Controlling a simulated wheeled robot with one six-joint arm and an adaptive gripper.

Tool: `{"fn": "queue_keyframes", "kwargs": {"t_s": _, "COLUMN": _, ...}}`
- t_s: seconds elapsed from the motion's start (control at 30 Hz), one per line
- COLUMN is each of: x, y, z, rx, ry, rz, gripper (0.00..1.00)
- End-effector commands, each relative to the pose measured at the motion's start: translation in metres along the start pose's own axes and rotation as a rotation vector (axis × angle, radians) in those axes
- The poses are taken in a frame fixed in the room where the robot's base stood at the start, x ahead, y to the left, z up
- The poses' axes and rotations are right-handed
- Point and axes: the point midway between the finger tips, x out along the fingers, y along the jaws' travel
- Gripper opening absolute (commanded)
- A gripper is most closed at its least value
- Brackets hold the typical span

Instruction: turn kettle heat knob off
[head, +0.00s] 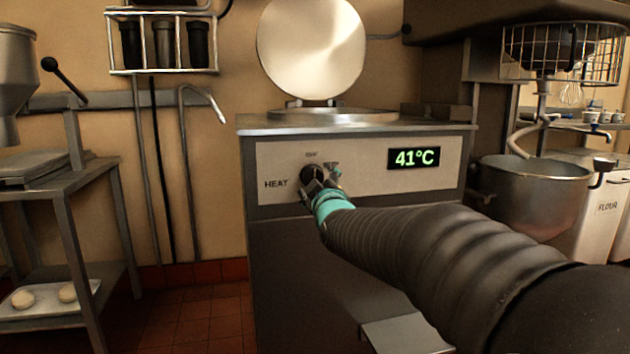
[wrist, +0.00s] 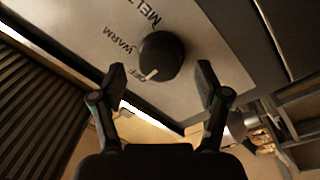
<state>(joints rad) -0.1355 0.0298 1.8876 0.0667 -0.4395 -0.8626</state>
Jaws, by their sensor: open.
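The kettle (head: 272,148) is a metal cabinet with its round lid (head: 312,45) raised and a pale front panel. Its dark round heat knob (head: 312,173) sits beside the word HEAT, partly covered by my gripper (head: 322,187). In the wrist view the knob (wrist: 163,55) has its white pointer mark at the lower left, at the OFF label (wrist: 139,80). WARM and MELT labels follow further round. My gripper (wrist: 160,84) is open and empty, its two fingers apart on either side just below the knob, with visible gaps to it.
A green display (head: 414,158) reads 41°C on the panel. A mixer bowl (head: 530,180) stands at the right, near a flour bin (head: 607,210). A metal table (head: 60,190) stands at the left. Red tiled floor (head: 195,315) lies open between table and kettle.

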Motion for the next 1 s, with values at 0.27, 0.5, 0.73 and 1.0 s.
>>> {"fn": "queue_keyframes", "kwargs": {"t_s": 0.27, "x": -0.054, "y": 0.001, "z": -0.001, "rx": 0.0, "ry": 0.002, "rz": 0.002, "gripper": 0.75}}
{"fn": "queue_keyframes", "kwargs": {"t_s": 0.5, "x": -0.085, "y": 0.001, "z": -0.001, "rx": 0.0, "ry": 0.001, "rz": 0.002, "gripper": 0.75}}
{"fn": "queue_keyframes", "kwargs": {"t_s": 0.73, "x": -0.094, "y": 0.0, "z": 0.0, "rx": 0.0, "ry": 0.001, "rz": 0.001, "gripper": 0.75}}
{"fn": "queue_keyframes", "kwargs": {"t_s": 1.0, "x": -0.095, "y": 0.0, "z": 0.0, "rx": 0.0, "ry": 0.001, "rz": 0.001, "gripper": 0.75}}
